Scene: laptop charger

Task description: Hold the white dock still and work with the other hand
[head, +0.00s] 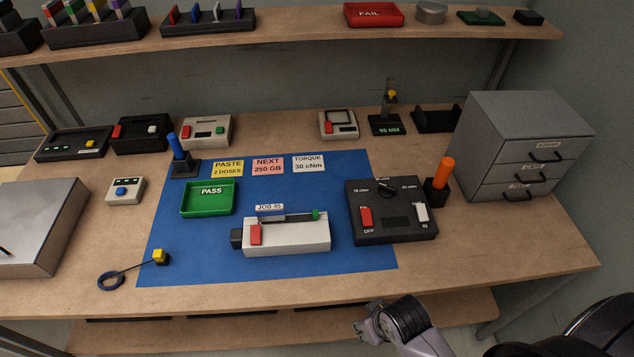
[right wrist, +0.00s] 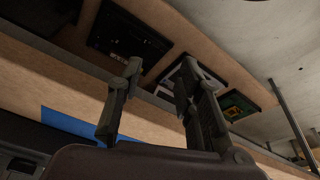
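The white dock (head: 288,236) sits on the blue mat (head: 190,262), near its front middle. It has a red button at its left, a dark slot along its top and a green knob at its right end. A "JOB 45" label stands at its back. My right gripper (head: 366,322) is in front of the table's front edge, to the right of the dock and apart from it. In the right wrist view its two fingers (right wrist: 158,88) are spread with nothing between them. My left gripper is out of view.
A black box with switches (head: 390,228) stands right of the dock, and an orange-handled tool (head: 444,172) beyond it. A green PASS tray (head: 208,198) is behind left. A yellow plug with a cable (head: 160,257) lies front left. Grey drawers (head: 510,140) stand at right.

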